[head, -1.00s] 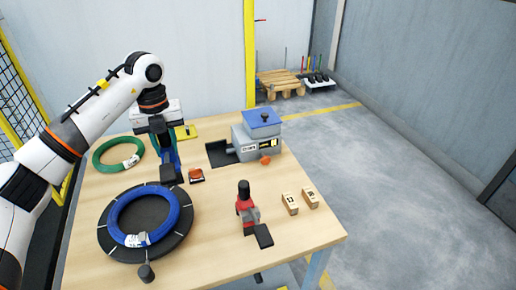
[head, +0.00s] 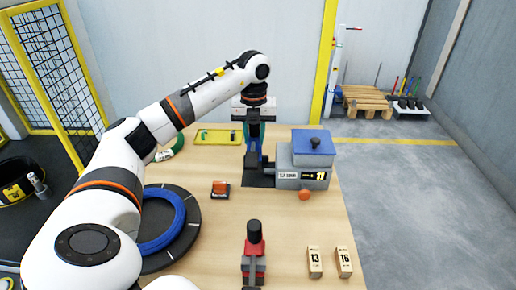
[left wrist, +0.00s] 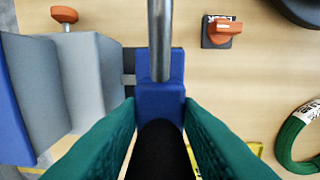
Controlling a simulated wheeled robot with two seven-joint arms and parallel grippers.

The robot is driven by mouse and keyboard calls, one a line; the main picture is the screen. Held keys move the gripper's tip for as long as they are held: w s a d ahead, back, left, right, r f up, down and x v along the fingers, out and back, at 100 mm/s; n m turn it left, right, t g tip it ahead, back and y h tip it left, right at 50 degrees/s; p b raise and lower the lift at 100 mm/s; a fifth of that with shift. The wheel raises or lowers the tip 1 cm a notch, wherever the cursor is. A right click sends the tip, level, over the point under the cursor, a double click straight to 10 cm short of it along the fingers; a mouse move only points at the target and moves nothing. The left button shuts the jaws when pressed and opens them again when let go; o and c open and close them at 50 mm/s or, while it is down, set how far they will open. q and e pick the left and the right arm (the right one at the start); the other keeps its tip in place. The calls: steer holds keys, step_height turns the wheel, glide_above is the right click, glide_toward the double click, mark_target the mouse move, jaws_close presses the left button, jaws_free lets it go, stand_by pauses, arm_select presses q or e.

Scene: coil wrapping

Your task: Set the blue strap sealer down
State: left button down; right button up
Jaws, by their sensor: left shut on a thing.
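My left gripper (head: 254,130) is shut on the blue strap sealer (head: 259,148), just left of the grey machine. In the left wrist view the green finger pads (left wrist: 160,140) close on its black handle (left wrist: 159,153), with the blue body (left wrist: 160,97) beyond. The sealer is over a black pad (head: 258,180) on the table; whether its foot touches the pad I cannot tell. Gripper and sealer partly hide each other in the head view. My right gripper is not in view.
The grey machine with a blue top (head: 313,150) stands close on the right. An orange-handled piece (head: 220,189) lies left. A blue coil on a dark disc (head: 190,225), a red tool (head: 254,250) and blocks 13 (head: 314,263) and 16 (head: 344,262) are nearer. A yellow tray (head: 215,137) lies behind.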

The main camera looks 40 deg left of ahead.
mark_target(256, 138)
arm_select(q)
steer(key=shift+w+f, duration=0.15)
steer(key=shift+f, duration=1.9)
steer(key=shift+d, duration=0.1)
steer(key=shift+f, duration=0.15)
steer(key=c, duration=1.1)
jaws_free()
steer(key=shift+o, duration=0.2)
step_height(256, 138, up, 12)
steer(key=shift+r, duration=0.2)
